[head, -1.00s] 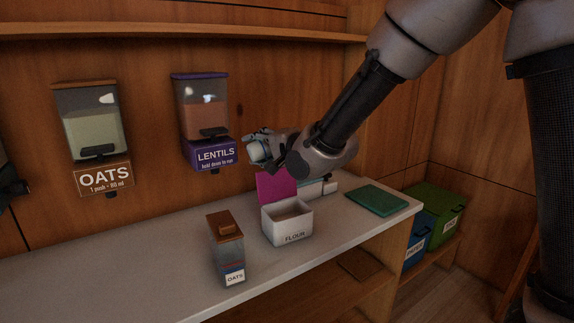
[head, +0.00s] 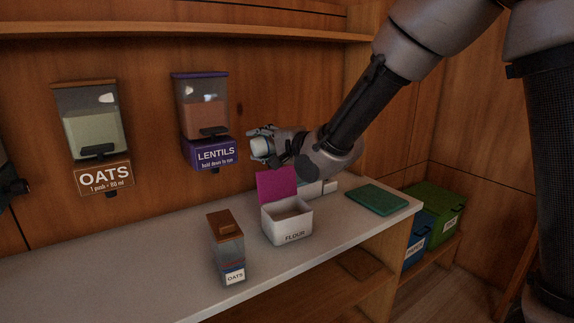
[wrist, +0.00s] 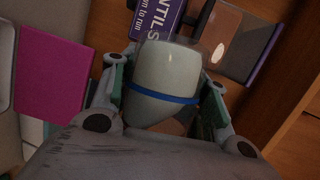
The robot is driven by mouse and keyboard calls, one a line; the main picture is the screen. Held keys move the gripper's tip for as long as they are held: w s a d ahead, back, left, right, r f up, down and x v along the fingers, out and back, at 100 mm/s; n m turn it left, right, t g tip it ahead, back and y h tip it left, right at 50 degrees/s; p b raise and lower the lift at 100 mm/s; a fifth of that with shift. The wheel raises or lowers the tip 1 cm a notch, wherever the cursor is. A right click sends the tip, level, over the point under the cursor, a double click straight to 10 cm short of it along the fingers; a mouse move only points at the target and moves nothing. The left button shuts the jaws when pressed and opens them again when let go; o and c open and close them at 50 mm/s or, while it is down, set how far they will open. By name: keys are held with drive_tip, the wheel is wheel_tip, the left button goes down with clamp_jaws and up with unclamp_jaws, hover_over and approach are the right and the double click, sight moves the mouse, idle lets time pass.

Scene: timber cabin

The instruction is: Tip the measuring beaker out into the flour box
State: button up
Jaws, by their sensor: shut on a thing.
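My gripper (head: 262,146) is shut on the measuring beaker (head: 260,148), above and behind the flour box. In the wrist view the beaker (wrist: 165,79) sits between both fingers; it is clear, has a blue band and holds pale contents. The flour box (head: 287,226) is a white open box labelled FLOUR on the counter, with its magenta lid (head: 276,186) standing up at the back. Some pale brown content shows inside the box. The lid (wrist: 54,75) also shows at left in the wrist view.
An oats container (head: 226,250) stands on the counter (head: 130,270) left of the flour box. Oats (head: 92,130) and lentils (head: 203,110) dispensers hang on the wall. A teal mat (head: 376,198) lies at right. Green (head: 436,205) and blue (head: 419,238) bins stand beyond the counter.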

drive_tip(key=shift+w+d+r+m+t+y+p, duration=0.2)
drive_tip(key=shift+r+m+y+p, duration=0.25)
drive_tip(key=shift+m, duration=0.5)
drive_tip(key=shift+w+d+r+m+t+y+p, duration=0.15)
drive_tip(key=shift+d+r+m+y+p, duration=0.25)
drive_tip(key=shift+m, duration=0.55)
idle(1.5)
drive_tip(key=shift+w+d+r+m+t+y+p, duration=0.1)
drive_tip(key=shift+d+r+m+t+y+p, duration=0.15)
drive_tip(key=shift+m, duration=0.5)
drive_tip(key=shift+w+d+r+m+t+y+p, duration=0.1)
drive_tip(key=shift+d+r+m+t, duration=0.15)
drive_tip(key=shift+m, duration=0.55)
drive_tip(key=shift+w+d+r+m+t+y+p, duration=0.1)
drive_tip(key=shift+d+r+m+t+y+p, duration=0.15)
drive_tip(key=shift+m, duration=0.5)
idle(1.5)
